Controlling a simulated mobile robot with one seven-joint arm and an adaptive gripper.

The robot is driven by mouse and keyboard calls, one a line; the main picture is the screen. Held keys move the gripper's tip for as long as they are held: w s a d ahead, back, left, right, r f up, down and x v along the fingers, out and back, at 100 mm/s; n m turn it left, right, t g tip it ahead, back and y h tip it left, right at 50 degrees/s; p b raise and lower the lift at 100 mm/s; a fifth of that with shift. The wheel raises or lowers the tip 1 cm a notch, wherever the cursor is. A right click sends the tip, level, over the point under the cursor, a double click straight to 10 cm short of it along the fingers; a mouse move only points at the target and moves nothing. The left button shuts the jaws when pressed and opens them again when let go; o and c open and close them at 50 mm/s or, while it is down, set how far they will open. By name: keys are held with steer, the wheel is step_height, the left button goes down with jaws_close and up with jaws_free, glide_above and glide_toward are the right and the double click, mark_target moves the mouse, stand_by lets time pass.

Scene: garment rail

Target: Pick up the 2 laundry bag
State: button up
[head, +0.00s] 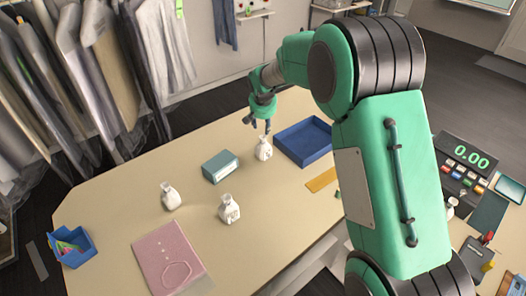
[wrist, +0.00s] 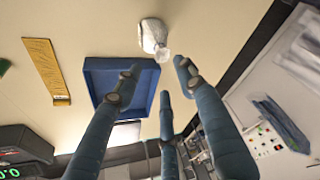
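Three small white bags stand on the beige table in the head view: one at the left (head: 170,197), one in the middle with dark marking (head: 229,210), and one at the far side (head: 264,149). Their labels are too small to read, so I cannot tell which is number 2. My gripper (head: 259,123) is above the far bag, fingers pointing down, open and empty. In the wrist view my gripper's fingers (wrist: 160,82) are spread apart. A white bag (wrist: 152,36) shows just beyond the fingertips, apparently apart from them.
A blue tray (head: 300,142) lies right of the far bag. A teal box (head: 220,166) stands left of it. A pink folded cloth (head: 168,258), a blue bin (head: 72,248) and a yellow strip (head: 321,180) are on the table. Garments (head: 90,75) hang behind at left.

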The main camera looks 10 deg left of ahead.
glide_toward(263, 138)
steer(key=shift+x, duration=2.45)
steer(key=shift+f, duration=0.15)
steer(key=shift+x, duration=2.45)
steer(key=shift+w, duration=0.1)
steer(key=shift+c, duration=0.5)
jaws_close()
